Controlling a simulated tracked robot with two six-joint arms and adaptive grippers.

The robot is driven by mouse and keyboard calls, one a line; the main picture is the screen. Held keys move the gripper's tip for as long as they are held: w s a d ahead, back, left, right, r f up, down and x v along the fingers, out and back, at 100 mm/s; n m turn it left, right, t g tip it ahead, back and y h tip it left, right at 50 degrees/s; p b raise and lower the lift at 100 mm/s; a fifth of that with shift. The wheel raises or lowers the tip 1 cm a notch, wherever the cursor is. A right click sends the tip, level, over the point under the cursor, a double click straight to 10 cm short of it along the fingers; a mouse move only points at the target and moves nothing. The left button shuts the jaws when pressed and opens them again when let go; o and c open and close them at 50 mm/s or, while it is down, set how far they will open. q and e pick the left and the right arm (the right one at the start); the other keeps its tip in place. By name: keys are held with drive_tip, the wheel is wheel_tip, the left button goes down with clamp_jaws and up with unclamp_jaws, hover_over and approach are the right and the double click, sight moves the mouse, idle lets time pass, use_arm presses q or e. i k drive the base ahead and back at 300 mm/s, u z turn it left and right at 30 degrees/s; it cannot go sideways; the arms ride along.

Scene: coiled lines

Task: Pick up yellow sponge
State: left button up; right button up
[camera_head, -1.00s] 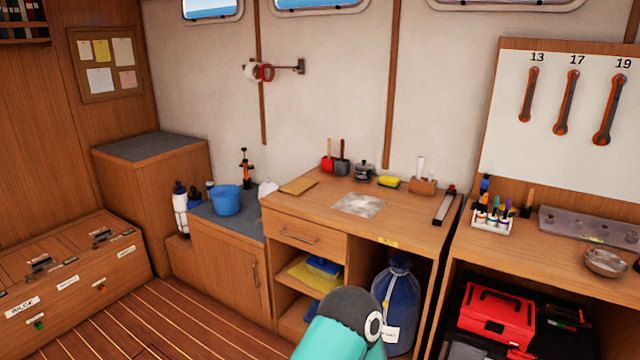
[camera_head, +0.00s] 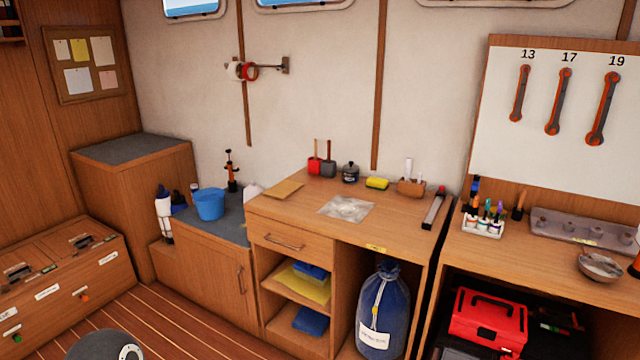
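The yellow sponge (camera_head: 377,183) lies at the back of the wooden workbench top (camera_head: 300,215), close to the wall. It has a dark lower layer and sits between a small dark pot (camera_head: 350,173) and a wooden holder (camera_head: 411,187). Neither gripper is in view. Only a dark rounded part of my own body shows at the bottom left edge, well away from the sponge.
A grey patch (camera_head: 346,208) lies on the bench in front of the sponge. A dark long tool (camera_head: 434,208) lies to the right. Red and grey scoops (camera_head: 322,165) stand left of the pot. A blue bag (camera_head: 383,310) sits below. Floor is free at left.

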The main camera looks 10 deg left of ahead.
sight(375, 183)
drive_tip(key=u, duration=0.4)
drive_tip(key=k, duration=0.5)
drive_tip(key=u, duration=0.4)
drive_tip(key=i, duration=1.55)
drive_tip(key=z, duration=0.5)
